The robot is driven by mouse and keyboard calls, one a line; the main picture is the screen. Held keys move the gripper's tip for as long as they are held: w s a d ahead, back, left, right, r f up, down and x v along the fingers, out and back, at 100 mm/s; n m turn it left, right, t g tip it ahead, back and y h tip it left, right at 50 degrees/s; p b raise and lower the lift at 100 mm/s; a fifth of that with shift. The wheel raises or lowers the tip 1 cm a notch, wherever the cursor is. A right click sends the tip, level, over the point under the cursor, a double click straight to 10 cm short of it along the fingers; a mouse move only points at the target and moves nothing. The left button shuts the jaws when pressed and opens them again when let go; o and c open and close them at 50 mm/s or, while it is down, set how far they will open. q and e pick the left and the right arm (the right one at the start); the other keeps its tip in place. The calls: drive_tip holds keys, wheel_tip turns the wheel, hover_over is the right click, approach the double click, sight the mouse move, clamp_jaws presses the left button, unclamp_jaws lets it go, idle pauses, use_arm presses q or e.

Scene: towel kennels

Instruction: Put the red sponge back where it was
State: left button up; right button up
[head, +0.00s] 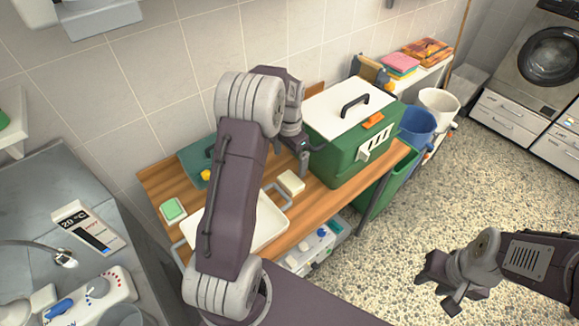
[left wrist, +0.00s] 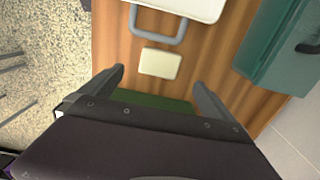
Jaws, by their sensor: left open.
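I see no thing that is clearly a red sponge. My left gripper (head: 304,152) is open and empty above the wooden bench, in front of the green box (head: 345,150), partly hidden by my arm in the head view. In the left wrist view its fingers (left wrist: 158,79) are spread apart, and a cream block (left wrist: 160,63) lies on the wood just beyond them. The block also shows in the head view (head: 291,183). A green-and-white sponge (head: 173,210) lies at the bench's left end. My right gripper (head: 441,287) is over the speckled floor, apparently open and empty.
The box has a white lid (head: 340,98) with a black handle. A white tray (head: 262,229) and a teal case (head: 197,160) share the bench (head: 155,183). Pink and orange cloths (head: 402,63) lie on a back shelf. Blue (head: 416,128) and white buckets stand right of the box.

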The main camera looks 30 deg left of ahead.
use_arm(q)
drive_tip(key=s+d+n, duration=0.2)
drive_tip(key=s+d, duration=0.3)
drive_tip(key=s, duration=0.4)
drive_tip(key=s+d+r+n+t, duration=0.1)
drive_tip(key=s+d+n, duration=0.1)
drive_tip(key=s+d, duration=0.3)
drive_tip(key=s, duration=0.4)
drive_tip(key=shift+d+n, duration=0.3)
drive_tip(key=shift+d, duration=0.1)
